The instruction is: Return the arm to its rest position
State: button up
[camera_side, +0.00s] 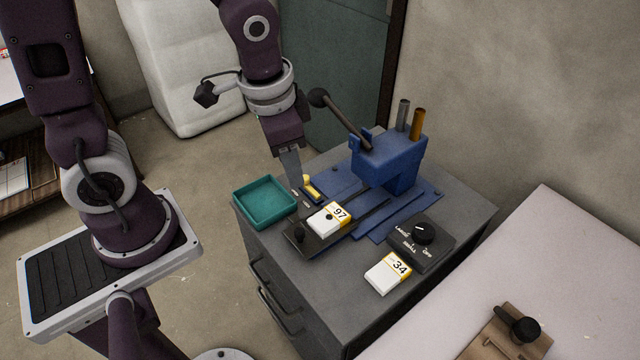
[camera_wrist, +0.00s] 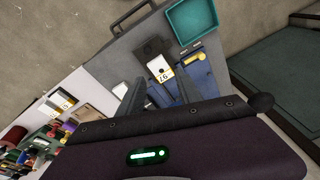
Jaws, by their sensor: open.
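My gripper (camera_side: 292,165) hangs above the left part of the grey cabinet top, between the teal tray and the blue lever press. In the wrist view my gripper (camera_wrist: 156,92) has its two fingers apart with nothing held between them. A white block marked 97 (camera_side: 325,219) sits on the dark sliding plate in front of the press. It also shows in the wrist view (camera_wrist: 158,66), beyond the fingertips. My arm is bent, with the wrist pointing down. No cloth is visible.
The blue press (camera_side: 398,165) has a long lever leaning toward my wrist. A pale table (camera_side: 560,270) stands at right.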

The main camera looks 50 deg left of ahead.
jog(key=s+a+r+n+t, duration=0.1)
jog(key=s+r+n+t, duration=0.2)
jog(key=s+r, duration=0.7)
notch_tip(320, 180, up, 2)
jog(key=shift+s+r+n+t, duration=0.15)
jog(key=shift+n+t, duration=0.15)
